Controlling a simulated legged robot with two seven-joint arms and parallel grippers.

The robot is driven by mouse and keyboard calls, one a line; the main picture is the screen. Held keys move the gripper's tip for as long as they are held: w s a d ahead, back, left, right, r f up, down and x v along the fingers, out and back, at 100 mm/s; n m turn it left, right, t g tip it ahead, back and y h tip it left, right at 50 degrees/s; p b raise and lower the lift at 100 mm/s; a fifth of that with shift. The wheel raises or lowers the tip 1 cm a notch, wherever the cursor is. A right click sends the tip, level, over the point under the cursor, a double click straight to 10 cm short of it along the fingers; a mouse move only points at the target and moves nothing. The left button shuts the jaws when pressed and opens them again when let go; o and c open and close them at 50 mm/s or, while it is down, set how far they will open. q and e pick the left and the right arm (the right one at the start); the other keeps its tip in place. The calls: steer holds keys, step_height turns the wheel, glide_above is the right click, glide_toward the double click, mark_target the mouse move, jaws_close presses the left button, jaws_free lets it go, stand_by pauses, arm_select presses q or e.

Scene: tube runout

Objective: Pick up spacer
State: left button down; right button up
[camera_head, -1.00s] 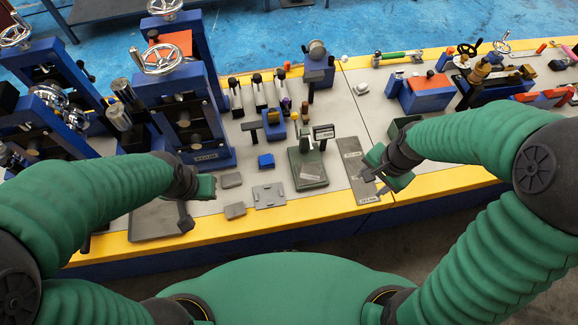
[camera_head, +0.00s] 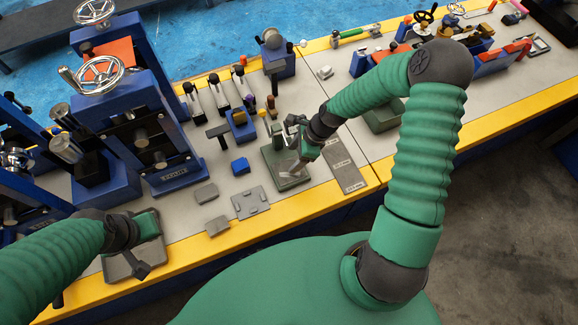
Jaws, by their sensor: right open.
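I cannot tell for sure which part is the spacer. Candidates are two small grey blocks, one at the back (camera_head: 206,193) and one nearer the front edge (camera_head: 217,226), and a blue block (camera_head: 240,166). A flat grey plate (camera_head: 250,203) with small raised parts lies beside them. My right gripper (camera_head: 297,160) is open over the green gauge stand (camera_head: 270,157), partly hiding it; contact is unclear. No part shows between its fingers. My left gripper (camera_head: 146,228) is over the dark tray at the left; its jaw opening is unclear.
A long grey labelled plate (camera_head: 346,168) lies right of the stand. Blue presses with handwheels (camera_head: 145,135) rise at the left. A row of cylinders (camera_head: 219,97) stands behind. The dark tray (camera_head: 116,270) lies at the front left. A yellow edge (camera_head: 270,222) borders the bench.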

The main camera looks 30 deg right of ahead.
mark_target(290, 166)
steer(key=f, duration=0.2)
steer(key=a+f, duration=0.1)
steer(key=f, duration=0.1)
steer(key=shift+s+f, duration=0.1)
steer(key=shift+s, duration=0.05)
steer(key=shift+w+f, duration=0.2)
steer(key=shift+f, duration=0.2)
jaws_close()
steer(key=shift+r, duration=0.1)
